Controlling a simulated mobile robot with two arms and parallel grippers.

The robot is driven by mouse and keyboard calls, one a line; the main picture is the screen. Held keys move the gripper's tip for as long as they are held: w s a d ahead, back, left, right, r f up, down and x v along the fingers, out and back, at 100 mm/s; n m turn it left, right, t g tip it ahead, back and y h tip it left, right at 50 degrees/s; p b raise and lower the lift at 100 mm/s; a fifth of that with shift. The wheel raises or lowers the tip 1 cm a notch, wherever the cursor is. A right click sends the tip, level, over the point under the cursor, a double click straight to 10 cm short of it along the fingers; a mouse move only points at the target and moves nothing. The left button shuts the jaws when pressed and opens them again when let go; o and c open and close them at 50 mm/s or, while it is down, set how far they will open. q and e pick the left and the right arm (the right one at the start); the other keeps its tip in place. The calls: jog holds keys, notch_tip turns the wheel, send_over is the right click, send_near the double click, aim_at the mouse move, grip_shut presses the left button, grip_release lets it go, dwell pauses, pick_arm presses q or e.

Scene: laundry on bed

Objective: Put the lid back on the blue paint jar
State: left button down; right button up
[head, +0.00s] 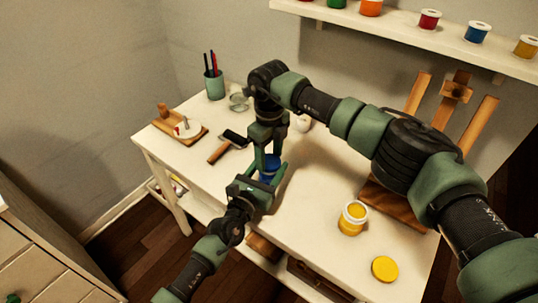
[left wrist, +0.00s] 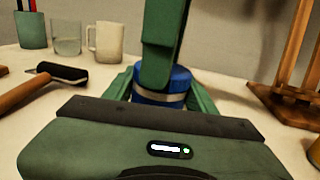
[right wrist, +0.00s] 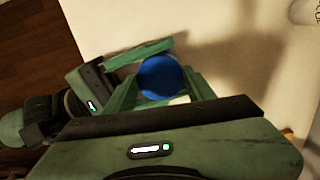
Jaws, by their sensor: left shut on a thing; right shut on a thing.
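The blue paint jar (head: 268,172) stands on the white desk, between my two grippers. My left gripper (head: 266,180) is shut around the jar's side; its fingers flank the jar in the left wrist view (left wrist: 160,98). A pale band runs round the jar, with blue above and below it. My right gripper (head: 264,158) points down from above and is shut on the blue lid (right wrist: 163,77), a round disc at the jar's top. I see no clear gap between lid and jar, but the right finger hides part of the join. I cannot tell how firmly it sits.
An open yellow jar (head: 352,218) and its loose yellow lid (head: 384,269) are on the desk's right side. A brayer (head: 228,146), pencil cup (head: 214,84), glass (left wrist: 67,38), mug (left wrist: 105,41) and wooden board (head: 180,128) are left and behind. An easel (head: 413,95) stands right.

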pick_arm(q)
jog(key=shift+a, duration=0.1)
pick_arm(e)
jog(key=m, duration=0.8)
jog(key=o, duration=1.6)
pick_arm(q)
jog(key=shift+r, duration=0.1)
pick_arm(e)
notch_tip(320, 180, up, 12)
pick_arm(q)
jog(key=shift+c, duration=2.1)
grip_release()
